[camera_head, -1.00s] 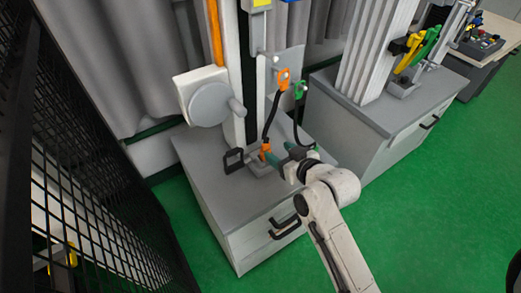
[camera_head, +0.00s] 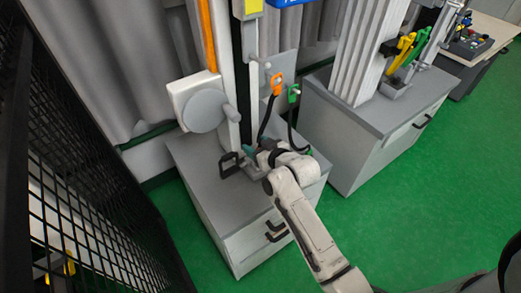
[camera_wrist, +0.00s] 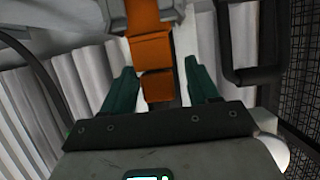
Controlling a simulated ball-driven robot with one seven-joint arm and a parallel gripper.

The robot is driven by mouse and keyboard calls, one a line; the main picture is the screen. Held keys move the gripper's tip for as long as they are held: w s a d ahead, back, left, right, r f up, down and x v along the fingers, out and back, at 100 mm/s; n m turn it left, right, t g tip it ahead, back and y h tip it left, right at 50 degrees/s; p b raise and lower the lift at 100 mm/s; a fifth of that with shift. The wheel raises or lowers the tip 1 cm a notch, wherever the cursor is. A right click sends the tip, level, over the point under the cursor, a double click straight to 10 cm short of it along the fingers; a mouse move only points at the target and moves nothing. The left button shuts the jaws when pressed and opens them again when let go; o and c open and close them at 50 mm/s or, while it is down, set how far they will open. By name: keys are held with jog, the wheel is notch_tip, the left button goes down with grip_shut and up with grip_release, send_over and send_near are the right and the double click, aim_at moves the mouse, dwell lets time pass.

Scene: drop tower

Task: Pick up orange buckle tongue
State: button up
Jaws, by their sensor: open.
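In the wrist view, an orange two-part piece (camera_wrist: 151,52) stands between the teal fingers of my gripper (camera_wrist: 158,72), which are apart on either side of it. I cannot tell whether they touch it. In the head view my gripper (camera_head: 256,147) is low over the grey cabinet top at the tower's foot, and this lower orange piece is hidden there. Another orange piece with an opening (camera_head: 277,84) hangs on the tower's plate, with a black strap (camera_head: 266,117) running down from it. I cannot tell from shape alone which orange piece is the buckle tongue.
A black handle frame (camera_head: 230,165) stands left of my gripper and shows close to the right finger in the wrist view (camera_wrist: 252,72). A green piece (camera_head: 293,92) hangs beside the upper orange one. A second cabinet (camera_head: 365,150) stands right. Black mesh (camera_head: 85,190) borders the left.

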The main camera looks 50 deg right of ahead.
jog(key=shift+c, duration=0.4)
jog(key=c, duration=0.7)
jog(key=shift+r, duration=0.1)
jog(key=shift+c, duration=0.2)
